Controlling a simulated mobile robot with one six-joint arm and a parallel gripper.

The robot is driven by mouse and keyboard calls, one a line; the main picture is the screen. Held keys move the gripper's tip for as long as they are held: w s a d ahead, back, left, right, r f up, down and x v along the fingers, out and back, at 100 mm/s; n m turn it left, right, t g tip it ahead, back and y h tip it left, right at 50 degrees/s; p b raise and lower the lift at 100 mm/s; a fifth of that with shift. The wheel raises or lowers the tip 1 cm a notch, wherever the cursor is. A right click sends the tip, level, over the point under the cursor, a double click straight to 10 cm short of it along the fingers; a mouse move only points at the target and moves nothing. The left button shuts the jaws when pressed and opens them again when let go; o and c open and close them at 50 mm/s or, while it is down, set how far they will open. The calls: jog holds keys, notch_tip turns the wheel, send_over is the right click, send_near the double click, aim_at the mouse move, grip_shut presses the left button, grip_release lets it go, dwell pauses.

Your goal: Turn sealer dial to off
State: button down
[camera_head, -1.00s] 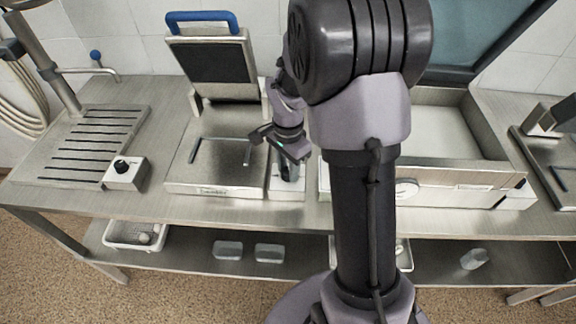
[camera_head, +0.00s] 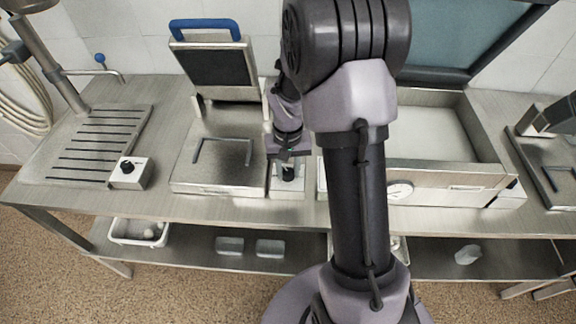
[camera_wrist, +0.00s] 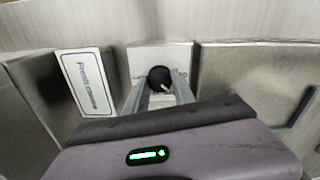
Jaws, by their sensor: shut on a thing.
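The black round dial (camera_wrist: 160,79) with a pale pointer mark sits on a light control box (camera_wrist: 146,55) in the wrist view. The pointer slants toward the lower right there. My gripper (camera_wrist: 160,90) has one finger on each side of the dial and is shut on it. In the head view, the box (camera_head: 287,189) stands on the bench just right of the open flat-bed sealer (camera_head: 215,183), whose lid (camera_head: 215,65) with a blue handle is raised. My gripper (camera_head: 289,165) is over that box, and the dial is partly hidden beneath it.
A second white box with a black knob (camera_head: 127,168) stands at the left by a slotted drain board (camera_head: 95,145). A white label (camera_wrist: 84,82) is beside the dial's box.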

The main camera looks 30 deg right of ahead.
aim_at(288, 171)
jog(key=n+p, duration=0.1)
jog(key=n, duration=0.3)
jog(key=shift+r+p, duration=0.1)
jog(key=shift+p, duration=0.2)
jog(key=n+p, duration=0.1)
jog(key=n, duration=0.3)
jog(key=shift+n, duration=0.3)
jog(key=shift+n+p, duration=0.3)
jog(key=c, duration=1.1)
grip_release()
jog(key=shift+o, duration=0.2)
notch_tip(288, 171, up, 17)
jog(key=p, duration=0.5)
jog(key=shift+r, duration=0.1)
